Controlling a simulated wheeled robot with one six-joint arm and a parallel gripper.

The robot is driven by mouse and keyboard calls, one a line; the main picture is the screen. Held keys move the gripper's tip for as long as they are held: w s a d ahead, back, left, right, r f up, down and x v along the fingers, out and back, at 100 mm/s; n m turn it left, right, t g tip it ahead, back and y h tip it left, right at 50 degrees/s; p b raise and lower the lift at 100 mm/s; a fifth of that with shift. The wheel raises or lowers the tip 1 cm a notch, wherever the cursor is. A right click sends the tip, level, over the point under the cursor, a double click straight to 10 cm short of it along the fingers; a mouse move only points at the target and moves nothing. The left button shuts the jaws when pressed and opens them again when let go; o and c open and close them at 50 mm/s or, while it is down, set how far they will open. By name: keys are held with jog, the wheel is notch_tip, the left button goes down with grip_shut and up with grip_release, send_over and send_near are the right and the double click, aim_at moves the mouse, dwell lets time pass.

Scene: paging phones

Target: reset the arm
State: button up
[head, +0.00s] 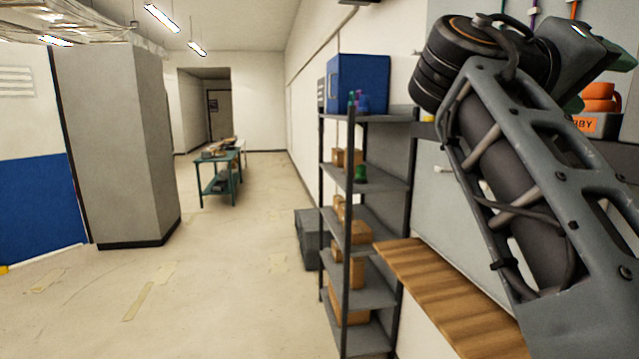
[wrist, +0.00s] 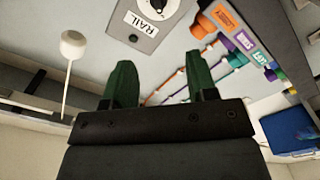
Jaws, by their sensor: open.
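My gripper (wrist: 162,80) shows in the wrist view with its two dark green fingers spread apart and nothing between them. Beyond the fingers is a light wall panel. My arm (head: 520,180) fills the right side of the head view, raised and bent at a black joint near the top. The arm hides much of the wall and the wooden ledge behind it. The gripper seems to be partly in the head view at the top right, but its fingers are not clear there.
A grey plate marked RAIL (wrist: 148,20) and several coloured labelled items, one an orange label (wrist: 225,18), are on the wall. A shelf unit (head: 362,225) and wooden ledge (head: 440,290) stand close to my arm. A pillar (head: 110,140) is left; open floor lies between.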

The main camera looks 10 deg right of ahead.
jog(key=w+a+f+n+t+y, duration=0.25)
jog(key=w+f, duration=0.25)
jog(key=f, duration=0.3)
jog(key=w+a+f+n+t+y, duration=0.2)
jog(key=w+f+n+y, duration=0.15)
jog(key=f, duration=0.45)
jog(key=w+a+f+n+t+y, duration=0.25)
jog(key=w+f, duration=0.35)
jog(key=f, duration=0.3)
jog(key=s+a+f+g+y, duration=0.1)
jog(key=s+a+f+y, duration=0.2)
jog(key=f, duration=0.5)
jog(key=s+a+f+g+y, duration=0.1)
jog(key=s+a+f+y, duration=0.2)
jog(key=f, duration=0.6)
jog(key=s+a+f+y, duration=0.3)
jog(key=a+f, duration=0.4)
jog(key=f, duration=0.1)
jog(key=shift+f+g, duration=0.25)
jog(key=shift+g, duration=0.15)
jog(key=shift+s+y, duration=0.1)
jog(key=shift+y, duration=0.15)
jog(key=shift+c, duration=0.9)
jog(key=shift+d, duration=0.1)
